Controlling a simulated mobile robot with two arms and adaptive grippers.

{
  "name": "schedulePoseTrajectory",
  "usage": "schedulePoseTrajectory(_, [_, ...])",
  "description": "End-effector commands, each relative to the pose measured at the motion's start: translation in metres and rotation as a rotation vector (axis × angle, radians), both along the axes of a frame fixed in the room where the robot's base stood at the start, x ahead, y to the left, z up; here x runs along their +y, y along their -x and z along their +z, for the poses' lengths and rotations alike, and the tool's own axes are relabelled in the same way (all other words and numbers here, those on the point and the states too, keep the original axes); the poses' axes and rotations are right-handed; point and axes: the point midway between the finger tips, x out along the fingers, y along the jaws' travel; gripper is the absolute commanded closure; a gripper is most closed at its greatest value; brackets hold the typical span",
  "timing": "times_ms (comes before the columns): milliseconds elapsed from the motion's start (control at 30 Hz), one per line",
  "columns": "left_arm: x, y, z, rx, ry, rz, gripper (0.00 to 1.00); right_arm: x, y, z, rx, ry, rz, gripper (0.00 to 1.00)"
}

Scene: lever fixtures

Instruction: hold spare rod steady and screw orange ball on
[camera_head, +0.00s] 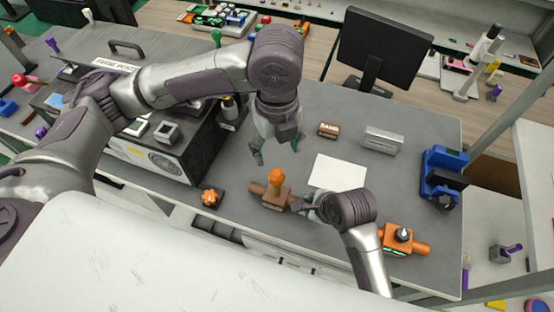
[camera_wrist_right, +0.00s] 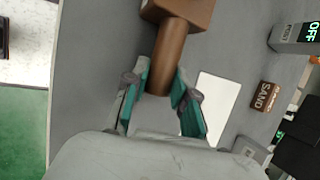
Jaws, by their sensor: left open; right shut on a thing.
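A brown block fixture (camera_head: 272,197) with short round stubs on its sides stands near the table's front edge. An orange rounded knob (camera_head: 275,176), seemingly the orange ball, sits on top of it; how it is seated and any rod below it cannot be made out. My left gripper (camera_head: 277,155) is open and empty, pointing down just behind and above the knob. My right gripper (camera_head: 299,206) is shut on the brown cylindrical stub at the block's right side. In the right wrist view the brown stub (camera_wrist_right: 167,68) lies between its teal fingers (camera_wrist_right: 160,98).
An orange star-shaped knob on a black base (camera_head: 210,197) lies to the left. An orange fixture (camera_head: 400,239) stands at right, a blue device (camera_head: 443,174) beyond it. A white sheet (camera_head: 338,172), a brown labelled block (camera_head: 328,130) and a grey box (camera_head: 382,140) lie behind.

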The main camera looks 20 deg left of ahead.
Motion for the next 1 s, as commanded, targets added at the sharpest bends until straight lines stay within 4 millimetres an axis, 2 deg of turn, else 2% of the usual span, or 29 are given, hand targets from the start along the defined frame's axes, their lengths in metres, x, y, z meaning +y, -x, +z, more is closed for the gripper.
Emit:
schedulePoseTrajectory(167, [0.0,0.0,0.016,0.0,0.0,0.0,0.32,0.0,0.0,0.0,0.0,0.0,0.0,1.0])
schedulePoseTrajectory(433, [0.0,0.001,0.018,0.001,0.0,0.0,0.32,0.0,0.0,0.0,0.0,0.0,0.0,1.0])
schedulePoseTrajectory(467, [0.0,0.001,0.018,0.001,0.0,0.0,0.32,0.0,0.0,0.0,0.0,0.0,0.0,0.72])
schedulePoseTrajectory(633, [0.0,0.001,0.017,0.001,0.0,0.0,0.32,0.0,0.0,0.0,0.0,0.0,0.0,0.44])
schedulePoseTrajectory(1000, [0.0,0.0,0.017,0.001,0.0,0.0,0.32,-0.001,0.001,0.004,-0.001,-0.001,0.0,0.44])
